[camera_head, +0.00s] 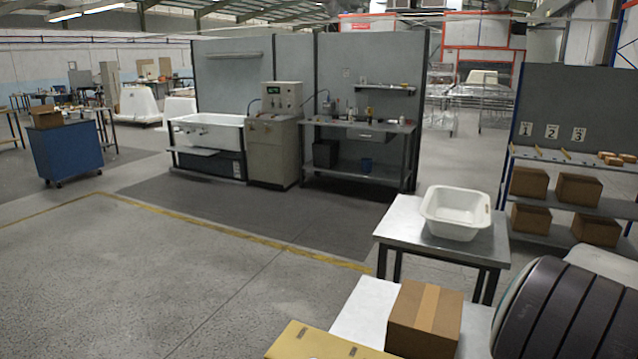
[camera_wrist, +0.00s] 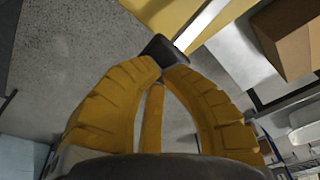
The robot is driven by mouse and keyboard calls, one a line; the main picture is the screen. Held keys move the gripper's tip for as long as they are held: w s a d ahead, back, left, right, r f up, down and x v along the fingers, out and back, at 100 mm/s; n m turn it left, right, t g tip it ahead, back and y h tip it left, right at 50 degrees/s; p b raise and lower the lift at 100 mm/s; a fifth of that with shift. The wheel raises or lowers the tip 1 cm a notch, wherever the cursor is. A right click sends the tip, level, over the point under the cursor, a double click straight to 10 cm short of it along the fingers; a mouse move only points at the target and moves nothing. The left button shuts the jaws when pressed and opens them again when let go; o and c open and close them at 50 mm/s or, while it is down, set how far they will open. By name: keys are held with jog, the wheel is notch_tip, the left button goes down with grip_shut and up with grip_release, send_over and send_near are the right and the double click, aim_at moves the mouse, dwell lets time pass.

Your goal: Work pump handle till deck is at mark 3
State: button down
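My gripper (camera_wrist: 163,62) has ribbed yellow fingers that bow apart and come together at the tips. The tips close on a black grip (camera_wrist: 160,48), which looks like the end of the pump handle. A pale bar (camera_wrist: 203,24) runs from beside it to the upper right, against a yellow surface. In the head view my gripper is not seen. A yellow surface (camera_head: 318,343) with small dark spots lies at the bottom edge, beside a pale flat plate (camera_head: 362,308). Whether either is the deck, I cannot tell. Signs numbered 1, 2 and 3 (camera_head: 579,134) hang on a grey panel.
A cardboard box (camera_head: 425,318) stands on the pale plate; a box also shows in the wrist view (camera_wrist: 290,35). A white tub (camera_head: 457,212) sits on a metal table (camera_head: 400,222). Shelves (camera_head: 600,206) with boxes stand right. Open floor (camera_head: 190,285) lies left.

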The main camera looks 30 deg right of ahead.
jog(key=shift+r+p, duration=2)
jog(key=shift+r, duration=0.75)
dwell(1.0)
jog(key=a+f+n+y, duration=0.1)
jog(key=a+f+y, duration=0.15)
jog(key=a, duration=0.75)
jog(key=w+a+r+n+t, duration=0.1)
jog(key=w+a+n, duration=0.2)
jog(key=a, duration=0.6)
jog(key=w+a+r+n+t, duration=0.1)
jog(key=w+a+r+n, duration=0.1)
jog(key=w+a+n, duration=0.2)
jog(key=w+a+r+n+t, duration=0.2)
jog(key=w+a+n, duration=0.2)
jog(key=a+n, duration=0.4)
jog(key=shift+a+r, duration=0.25)
jog(key=shift+a, duration=3)
jog(key=shift+w, duration=0.1)
